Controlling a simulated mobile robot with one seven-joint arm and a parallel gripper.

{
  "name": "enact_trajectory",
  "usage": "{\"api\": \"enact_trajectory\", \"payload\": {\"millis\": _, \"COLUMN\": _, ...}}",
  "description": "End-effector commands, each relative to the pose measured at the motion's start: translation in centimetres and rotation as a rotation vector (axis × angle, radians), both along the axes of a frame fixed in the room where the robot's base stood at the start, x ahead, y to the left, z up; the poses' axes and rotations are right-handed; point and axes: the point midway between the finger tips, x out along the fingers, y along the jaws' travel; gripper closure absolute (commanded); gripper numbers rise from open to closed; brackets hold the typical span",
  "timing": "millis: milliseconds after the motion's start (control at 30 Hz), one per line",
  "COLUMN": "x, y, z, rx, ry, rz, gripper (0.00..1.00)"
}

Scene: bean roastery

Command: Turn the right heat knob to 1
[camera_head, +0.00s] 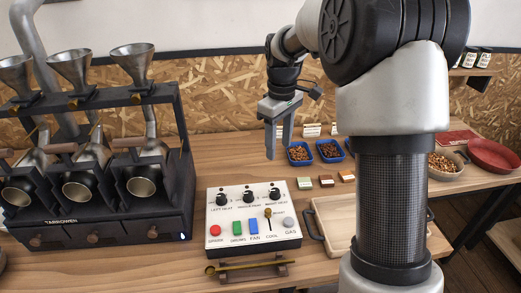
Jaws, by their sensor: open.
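The white control panel (212,217) stands on the wooden counter in the middle of the view. Three black knobs sit in a row along its upper part. The right heat knob (274,193) is the rightmost one; its pointer setting is too small to read. The middle heat knob (248,195) and left heat knob (222,199) are beside it. My gripper (279,151) points down with its fingers apart and nothing between them. It appears above and behind the right heat knob in the picture, clear of the panel.
Below the knobs are a red button (215,230), green and blue switches, an upright brass-tipped lever (268,214) and a grey gas button (289,222). A dark roaster (110,227) stands left. Blue bean trays (300,154) and a wooden tray (318,212) are right.

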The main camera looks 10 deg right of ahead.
Motion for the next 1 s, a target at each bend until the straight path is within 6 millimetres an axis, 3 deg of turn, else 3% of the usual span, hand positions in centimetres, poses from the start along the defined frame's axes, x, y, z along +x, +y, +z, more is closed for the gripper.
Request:
{"api": "enact_trajectory", "payload": {"millis": 133, "x": 1.4, "y": -0.1, "z": -2.0, "rx": 0.004, "ry": 0.03, "rz": 0.045, "gripper": 0.53}}
{"api": "enact_trajectory", "payload": {"millis": 367, "x": 1.5, "y": 0.0, "z": -4.4, "rx": 0.004, "ry": 0.037, "rz": 0.052, "gripper": 0.53}}
{"api": "enact_trajectory", "payload": {"millis": 1000, "x": 1.5, "y": 0.0, "z": -17.5, "rx": 0.005, "ry": 0.036, "rz": 0.051, "gripper": 0.53}}
